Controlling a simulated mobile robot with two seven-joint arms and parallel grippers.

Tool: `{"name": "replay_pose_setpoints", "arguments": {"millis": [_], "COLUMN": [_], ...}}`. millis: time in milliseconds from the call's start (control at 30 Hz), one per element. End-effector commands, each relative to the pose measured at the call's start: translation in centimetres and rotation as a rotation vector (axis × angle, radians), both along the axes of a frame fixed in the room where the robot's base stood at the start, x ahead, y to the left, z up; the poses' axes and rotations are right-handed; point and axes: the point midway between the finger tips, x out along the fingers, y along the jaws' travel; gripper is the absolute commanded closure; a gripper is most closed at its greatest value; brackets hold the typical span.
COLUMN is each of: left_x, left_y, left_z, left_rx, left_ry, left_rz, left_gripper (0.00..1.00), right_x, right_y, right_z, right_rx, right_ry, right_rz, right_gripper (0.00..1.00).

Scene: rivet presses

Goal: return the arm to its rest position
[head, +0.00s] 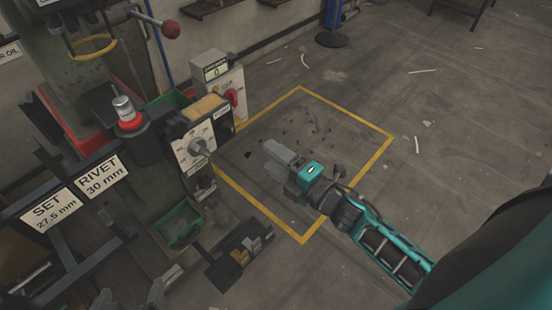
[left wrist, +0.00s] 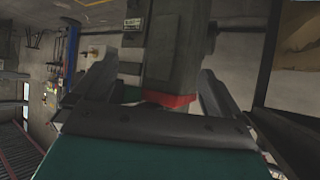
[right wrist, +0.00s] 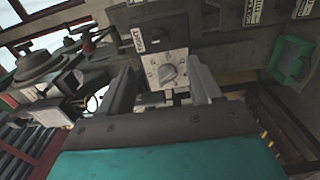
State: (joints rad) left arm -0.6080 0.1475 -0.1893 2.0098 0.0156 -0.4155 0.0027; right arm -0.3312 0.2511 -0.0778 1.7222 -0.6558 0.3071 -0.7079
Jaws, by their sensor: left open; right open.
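My right gripper (head: 277,158) is at the end of the teal and black arm coming in from the lower right. It is over the yellow-outlined floor area, to the right of the control box with a knob (head: 193,150). In the right wrist view its fingers (right wrist: 163,78) are apart and empty, with the knob panel (right wrist: 168,55) beyond them. My left gripper (left wrist: 155,80) shows in the left wrist view with its fingers apart. A grey machine body (left wrist: 176,60) with a red part is between and beyond them. I cannot make out the left gripper in the head view.
A counter box (head: 216,80) with a red button stands behind the knob panel. Open floor with scattered scraps extends to the right beyond the yellow outline (head: 345,112).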

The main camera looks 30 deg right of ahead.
Motion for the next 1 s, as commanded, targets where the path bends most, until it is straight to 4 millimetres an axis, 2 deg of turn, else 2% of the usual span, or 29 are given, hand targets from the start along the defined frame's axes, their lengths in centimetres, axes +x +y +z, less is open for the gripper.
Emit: {"name": "replay_pose_setpoints", "arguments": {"millis": [467, 567, 667, 800, 900, 1000], "left_x": [0.0, 0.0, 0.0, 0.1, -0.3, -0.7], "left_y": [-0.2, -0.2, -0.1, 0.3, 0.8, 1.2], "left_z": [0.1, 0.5, 1.8, 3.5, 3.7, 3.5], "left_rx": [-0.004, -0.004, -0.002, 0.007, 0.016, 0.024], "left_ry": [-0.002, -0.002, -0.007, -0.021, -0.015, -0.004], "left_rz": [0.000, 0.000, -0.001, 0.004, 0.011, 0.016], "left_gripper": [0.00, 0.00, 0.00, 0.00, 0.00, 0.00], "right_x": [0.0, -0.4, -1.7, -5.4, -8.4, -10.7], "right_y": [0.0, 0.0, -0.2, 0.2, 1.2, 2.3], "right_z": [0.0, 0.1, 0.0, -1.5, -2.7, -3.6], "right_rx": [0.000, 0.056, 0.265, 0.718, 1.004, 1.198], "right_ry": [0.000, 0.034, 0.168, 0.464, 0.658, 0.794], "right_rz": [0.000, -0.021, -0.104, -0.294, -0.426, -0.522], "right_gripper": [0.36, 0.36, 0.36, 0.36, 0.36, 0.36]}}
